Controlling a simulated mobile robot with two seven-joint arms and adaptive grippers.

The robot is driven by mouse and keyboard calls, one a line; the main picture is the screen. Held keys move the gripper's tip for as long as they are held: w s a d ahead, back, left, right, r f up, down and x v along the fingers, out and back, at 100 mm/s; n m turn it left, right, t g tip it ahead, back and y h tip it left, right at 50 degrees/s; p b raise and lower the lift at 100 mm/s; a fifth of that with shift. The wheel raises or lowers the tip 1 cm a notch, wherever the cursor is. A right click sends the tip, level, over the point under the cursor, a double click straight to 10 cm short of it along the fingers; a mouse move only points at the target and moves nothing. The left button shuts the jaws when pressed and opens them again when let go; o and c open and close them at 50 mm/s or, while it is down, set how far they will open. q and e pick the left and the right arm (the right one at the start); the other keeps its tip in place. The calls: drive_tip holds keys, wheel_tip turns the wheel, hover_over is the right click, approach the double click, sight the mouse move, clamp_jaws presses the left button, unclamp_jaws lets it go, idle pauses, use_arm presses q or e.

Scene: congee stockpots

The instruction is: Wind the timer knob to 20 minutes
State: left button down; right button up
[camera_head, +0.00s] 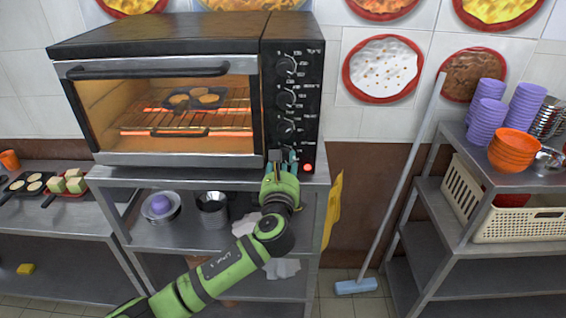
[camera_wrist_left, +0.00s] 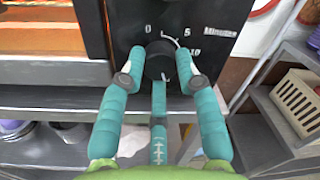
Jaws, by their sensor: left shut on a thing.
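The toaster oven (camera_head: 160,85) stands on a steel shelf unit, its black control panel (camera_head: 308,110) at its right end. The timer knob (camera_wrist_left: 159,60) is the black one low on the panel, marked 0, 5 and 10 with the word Minutes in the left wrist view. My left gripper (camera_head: 282,162) is at the panel's bottom; it also shows in the left wrist view (camera_wrist_left: 160,75). Its teal fingers are shut on the knob from both sides. The fingers hide parts of the dial, and I cannot read the knob's setting. My right gripper is not in view.
Other knobs (camera_head: 287,98) sit above on the panel, and a red lamp (camera_head: 308,167) is just right of the gripper. The oven glows, with a pan of food (camera_head: 195,97) inside. A mop (camera_head: 400,190) leans at right beside a rack with bowls (camera_head: 512,148).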

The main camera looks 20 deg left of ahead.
use_arm(q)
drive_tip(key=shift+f+m, duration=0.15)
drive_tip(key=shift+m, duration=0.25)
drive_tip(key=c, duration=0.9)
unclamp_jaws()
drive_tip(key=shift+d, duration=0.1)
drive_tip(key=v, duration=1.2)
drive_tip(key=shift+d, duration=0.1)
